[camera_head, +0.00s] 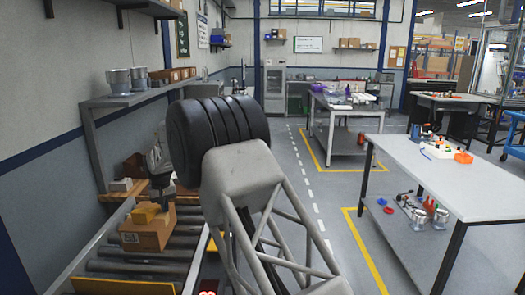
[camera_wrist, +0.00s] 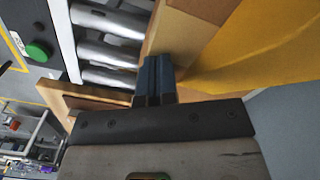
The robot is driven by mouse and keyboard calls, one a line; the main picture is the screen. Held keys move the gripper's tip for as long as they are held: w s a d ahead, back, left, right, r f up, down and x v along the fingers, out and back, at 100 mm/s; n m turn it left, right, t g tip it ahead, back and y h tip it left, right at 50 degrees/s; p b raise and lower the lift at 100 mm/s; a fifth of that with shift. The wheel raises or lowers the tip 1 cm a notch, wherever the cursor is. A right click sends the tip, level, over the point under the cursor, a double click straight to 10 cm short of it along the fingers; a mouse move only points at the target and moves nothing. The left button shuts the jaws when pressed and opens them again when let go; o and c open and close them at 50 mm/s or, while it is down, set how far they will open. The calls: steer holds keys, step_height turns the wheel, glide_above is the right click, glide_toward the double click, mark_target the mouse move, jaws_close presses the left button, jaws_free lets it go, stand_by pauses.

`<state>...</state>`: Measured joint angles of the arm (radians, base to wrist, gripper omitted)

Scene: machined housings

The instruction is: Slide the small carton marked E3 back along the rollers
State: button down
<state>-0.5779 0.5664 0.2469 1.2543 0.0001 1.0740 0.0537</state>
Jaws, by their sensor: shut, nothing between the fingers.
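A brown carton (camera_head: 148,235) sits on the roller conveyor (camera_head: 125,268) at the lower left of the head view, with a dark label on its front. A smaller yellow-tan block (camera_head: 146,213) lies on top of it. I cannot read E3 on either. My gripper (camera_wrist: 156,65) is shut and empty, its dark fingers pressed together. In the wrist view the fingertips are close beside a tan carton side (camera_wrist: 190,35); whether they touch is unclear. In the head view the gripper is behind the carton's right end, partly hidden.
Metal rollers (camera_wrist: 105,22) run beside the fingers. A wooden edge (camera_wrist: 85,97) lies left of the gripper, and a yellow surface (camera_wrist: 270,50) is at the right. A white table (camera_head: 440,175) stands across the aisle.

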mark_target(171, 203)
steer(key=shift+w, duration=0.25)
steer(key=shift+w+d, duration=0.1)
steer(key=shift+w, duration=2.7)
steer(key=shift+r, duration=3.5)
